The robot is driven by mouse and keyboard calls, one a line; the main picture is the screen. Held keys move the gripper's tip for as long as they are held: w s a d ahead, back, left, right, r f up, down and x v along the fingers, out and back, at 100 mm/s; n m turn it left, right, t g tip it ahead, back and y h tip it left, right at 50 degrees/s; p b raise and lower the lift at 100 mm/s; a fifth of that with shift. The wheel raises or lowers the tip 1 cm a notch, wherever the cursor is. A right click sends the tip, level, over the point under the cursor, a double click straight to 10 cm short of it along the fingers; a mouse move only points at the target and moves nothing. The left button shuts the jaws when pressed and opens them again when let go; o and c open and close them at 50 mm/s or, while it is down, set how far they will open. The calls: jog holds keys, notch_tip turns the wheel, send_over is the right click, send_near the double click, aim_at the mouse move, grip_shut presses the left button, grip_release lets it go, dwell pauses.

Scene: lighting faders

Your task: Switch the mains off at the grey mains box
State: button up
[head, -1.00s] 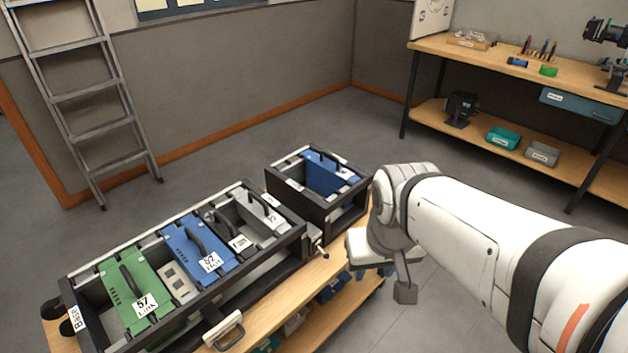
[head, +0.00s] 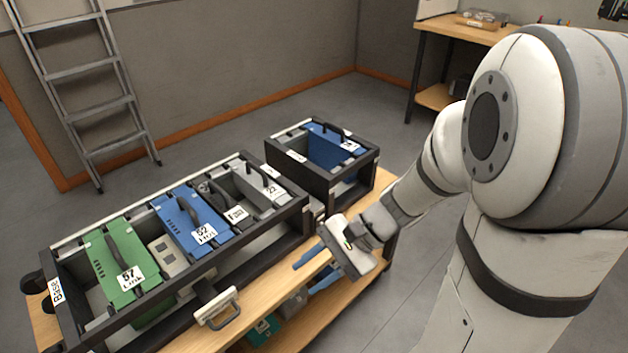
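A small grey part (head: 316,208) shows in the gap between the two black racks, just beyond my gripper. I cannot tell for sure that it is the mains box, and no switch position can be read. My gripper (head: 312,266) is over the front edge of the wooden bench, near the right end of the long rack. Two blue parts like fingers stick out to its left, but their gap is unclear. Nothing is visibly held.
The long black rack (head: 84,338) holds a green module (head: 112,262), a blue module (head: 190,222) and grey modules. A smaller rack (head: 318,180) with a blue module stands at right. A handle (head: 217,312) juts out in front. A ladder (head: 92,100) leans behind.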

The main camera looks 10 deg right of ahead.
jog(key=w+d+f+m+t+b, duration=0.5)
jog(key=w+d+f+m+t, duration=0.3)
jog(key=f+m, duration=0.3)
jog(key=w+d+f+m+t+b, duration=0.5)
jog(key=w+d+f+m+t, duration=0.1)
jog(key=w+f+m+t, duration=0.4)
jog(key=shift+m+g+h, duration=0.3)
jog(key=shift+g+h, duration=0.1)
jog(key=shift+g, duration=0.1)
jog(key=b+x, duration=0.1)
jog(key=x, duration=0.6)
jog(key=shift+w+a, duration=0.25)
jog(key=shift+a, duration=0.05)
jog(key=shift+c, duration=0.2)
jog(key=shift+f, duration=0.1)
grip_shut()
